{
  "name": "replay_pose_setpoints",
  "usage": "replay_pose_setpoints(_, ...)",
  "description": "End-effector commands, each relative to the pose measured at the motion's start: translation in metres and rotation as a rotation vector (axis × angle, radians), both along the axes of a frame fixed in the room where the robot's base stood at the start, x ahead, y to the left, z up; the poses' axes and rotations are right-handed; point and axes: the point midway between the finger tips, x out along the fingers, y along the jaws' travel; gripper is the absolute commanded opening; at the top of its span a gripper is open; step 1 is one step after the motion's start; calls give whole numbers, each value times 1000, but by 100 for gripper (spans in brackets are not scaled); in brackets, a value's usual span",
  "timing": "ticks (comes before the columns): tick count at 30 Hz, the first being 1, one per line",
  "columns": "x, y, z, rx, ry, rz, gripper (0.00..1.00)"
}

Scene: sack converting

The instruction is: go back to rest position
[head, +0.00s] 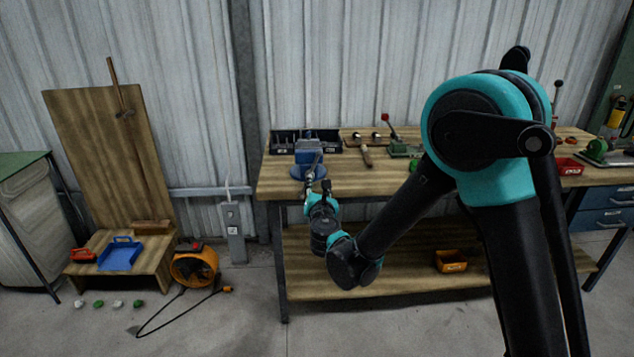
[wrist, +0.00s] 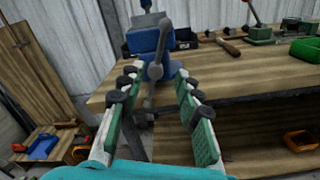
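My gripper (wrist: 157,78) is open, with its two green-padded fingers spread apart in the wrist view. In the head view my gripper (head: 314,184) is at the left front edge of the workbench (head: 340,181), close to the blue vise (head: 309,152). In the wrist view the vise (wrist: 151,42) stands just beyond the fingertips. Its grey handle (wrist: 154,72) shows in the gap between the fingers. No held object shows between the fingers. I cannot tell whether a finger touches the vise handle.
A hammer (head: 366,155), a black bin (head: 289,142) and a red-handled press (head: 396,146) are on the bench. An orange bin (head: 450,261) sits on the lower shelf.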

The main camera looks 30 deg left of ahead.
Motion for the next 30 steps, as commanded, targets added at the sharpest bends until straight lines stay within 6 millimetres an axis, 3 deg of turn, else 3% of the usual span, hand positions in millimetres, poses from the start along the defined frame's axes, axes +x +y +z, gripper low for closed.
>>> replay_pose_setpoints(13, 2, -2, 0, 3, 4, -5, 34)
replay_pose_setpoints(17, 19, -29, 2, 50, 58, -57, 34)
replay_pose_setpoints(20, 46, -75, 4, 141, 153, -150, 34)
replay_pose_setpoints(24, 81, -166, 2, 328, 322, -331, 34)
replay_pose_setpoints(30, 98, -303, -14, 651, 549, -622, 34)
